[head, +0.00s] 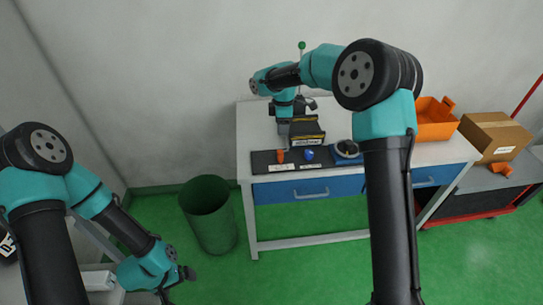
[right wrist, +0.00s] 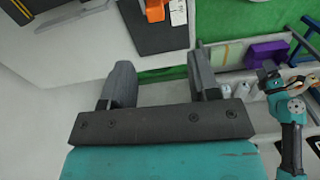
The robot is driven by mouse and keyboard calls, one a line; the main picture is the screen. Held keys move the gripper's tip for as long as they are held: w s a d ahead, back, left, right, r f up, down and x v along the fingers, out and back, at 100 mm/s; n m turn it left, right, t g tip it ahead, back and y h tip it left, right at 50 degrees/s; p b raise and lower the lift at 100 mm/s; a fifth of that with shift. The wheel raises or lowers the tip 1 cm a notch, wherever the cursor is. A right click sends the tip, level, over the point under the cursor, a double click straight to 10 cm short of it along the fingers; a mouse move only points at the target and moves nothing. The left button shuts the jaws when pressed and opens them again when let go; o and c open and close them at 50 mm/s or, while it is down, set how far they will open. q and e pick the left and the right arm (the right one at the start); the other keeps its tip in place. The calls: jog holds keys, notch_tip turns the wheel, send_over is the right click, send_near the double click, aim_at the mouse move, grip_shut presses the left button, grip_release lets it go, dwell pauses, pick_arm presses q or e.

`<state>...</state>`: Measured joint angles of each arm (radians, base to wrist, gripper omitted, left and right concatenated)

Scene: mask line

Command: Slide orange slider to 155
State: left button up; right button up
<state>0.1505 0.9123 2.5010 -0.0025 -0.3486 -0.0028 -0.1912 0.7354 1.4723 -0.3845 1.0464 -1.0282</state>
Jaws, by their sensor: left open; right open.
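The orange slider (head: 280,156) sits on a dark panel (head: 263,164) at the front left of the white table. It also shows as an orange block (right wrist: 154,10) at the top edge of the right wrist view, partly cut off, beside a white label (right wrist: 178,12). My right gripper (head: 284,144) points down over the table just behind the slider. In the right wrist view its two fingers (right wrist: 161,80) are apart with nothing between them. My left gripper (head: 178,286) is low at the left, away from the table, and is open. The scale numbers are too small to read.
An orange bin (head: 434,120) and a cardboard box (head: 494,133) are at right. A green bin (head: 208,212) stands on the floor.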

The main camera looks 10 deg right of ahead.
aim_at(281, 152)
jog(key=shift+w+r, duration=0.35)
jog(key=shift+r, duration=0.5)
notch_tip(281, 152, down, 18)
jog(key=shift+r, duration=0.25)
jog(key=shift+c, duration=0.4)
grip_shut()
